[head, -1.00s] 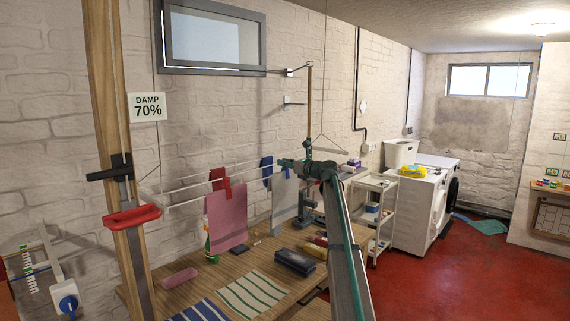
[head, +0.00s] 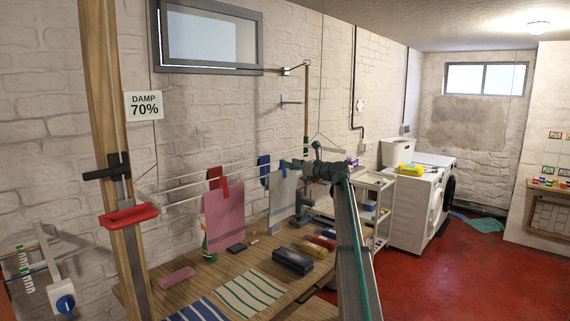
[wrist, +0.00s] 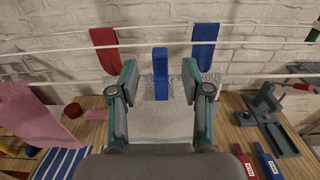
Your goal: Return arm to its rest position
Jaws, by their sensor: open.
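My arm (head: 352,235) rises from the bottom of the head view, with its end beside the drying lines. My gripper (wrist: 160,82) is open in the wrist view, its two teal and grey fingers apart. A light grey cloth (wrist: 150,125) hangs beyond and between the fingers, with a blue peg (wrist: 161,75) at its top; I cannot tell whether the fingers touch either. The grey cloth also shows in the head view (head: 281,199), left of my arm's end.
A wooden bench (head: 235,265) below holds striped cloths (head: 248,291), a dark box (head: 292,261) and small items. A white trolley (head: 373,205) and washing machine (head: 413,205) stand at right. A red-handled wooden post (head: 110,130) stands at left.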

